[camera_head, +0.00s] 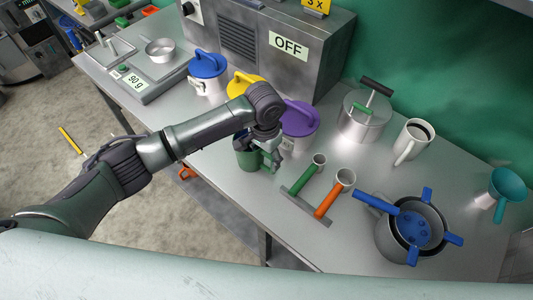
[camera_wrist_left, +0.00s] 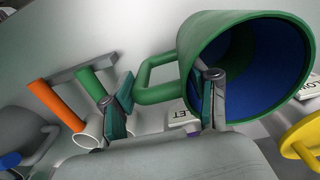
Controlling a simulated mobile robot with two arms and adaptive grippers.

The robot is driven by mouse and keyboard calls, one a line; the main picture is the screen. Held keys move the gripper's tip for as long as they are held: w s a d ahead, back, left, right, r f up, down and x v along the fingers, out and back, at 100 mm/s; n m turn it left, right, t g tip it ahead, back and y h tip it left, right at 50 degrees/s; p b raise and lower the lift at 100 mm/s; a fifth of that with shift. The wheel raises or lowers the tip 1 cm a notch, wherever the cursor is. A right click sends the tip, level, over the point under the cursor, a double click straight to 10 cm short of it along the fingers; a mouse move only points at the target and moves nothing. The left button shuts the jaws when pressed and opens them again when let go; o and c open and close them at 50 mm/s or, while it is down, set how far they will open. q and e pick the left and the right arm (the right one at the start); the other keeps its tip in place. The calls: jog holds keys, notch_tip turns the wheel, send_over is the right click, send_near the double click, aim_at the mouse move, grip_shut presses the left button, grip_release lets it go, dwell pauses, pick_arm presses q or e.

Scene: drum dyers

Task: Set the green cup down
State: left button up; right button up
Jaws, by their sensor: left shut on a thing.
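The green cup (camera_head: 247,153) is at the table's front edge in the head view, partly hidden by my left arm. In the left wrist view the green cup (camera_wrist_left: 196,48) fills the upper right, with its mouth toward the camera and a dark blue interior. I cannot tell whether the cup's base touches the table. My right gripper is not in view.
On the metal table (camera_head: 330,245), a purple-lidded container (camera_head: 299,118) stands close behind the cup. A rack with green and orange handles (camera_head: 327,200) lies just right.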

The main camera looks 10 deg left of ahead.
pick_arm(q)
jog(key=shift+f, duration=0.15)
jog(key=o, duration=1.4)
jog(key=shift+c, duration=0.2)
jog(key=shift+r, duration=0.3)
notch_tip(320, 180, up, 11)
jog(key=b, duration=0.3)
jog(key=shift+w+f, duration=0.15)
jog(key=shift+f, duration=0.05)
jog(key=shift+a+r, duration=0.1)
jog(key=shift+r, duration=0.5)
